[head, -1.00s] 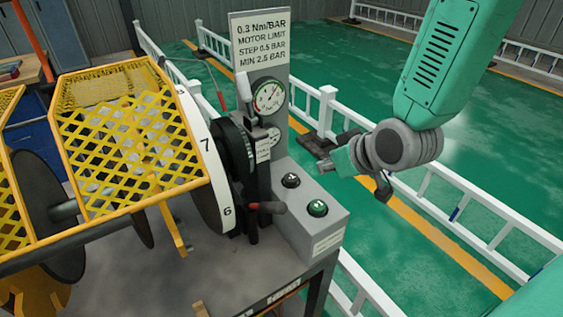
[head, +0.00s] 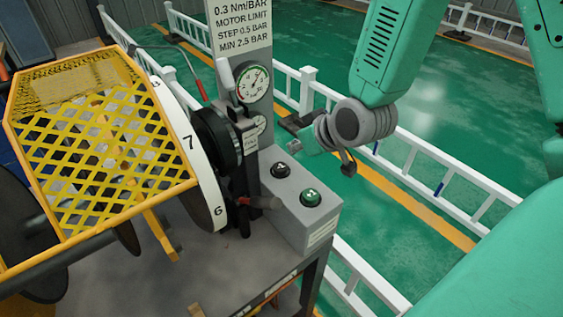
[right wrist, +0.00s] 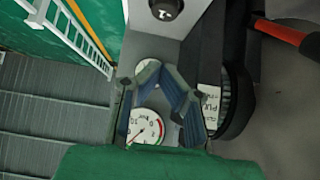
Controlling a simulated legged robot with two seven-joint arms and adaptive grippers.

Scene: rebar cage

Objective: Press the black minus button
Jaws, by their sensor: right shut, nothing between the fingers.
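The black button (head: 281,170) sits on top of a grey control box, behind a green button (head: 310,197). Its marking is too small to read clearly. In the right wrist view the black button (right wrist: 165,8) shows at the top edge, partly cut off. My right gripper (head: 290,123) is above and slightly right of the black button in the head view, apart from it. In the right wrist view the fingers (right wrist: 161,78) are shut and empty, in front of the gauge panel. My left gripper is not in view.
A grey panel (head: 238,30) with a pressure gauge (head: 253,84) stands behind the box (head: 318,225). A red-tipped lever (head: 262,202) sticks out left of the buttons. A white railing (head: 308,90) runs behind my gripper.

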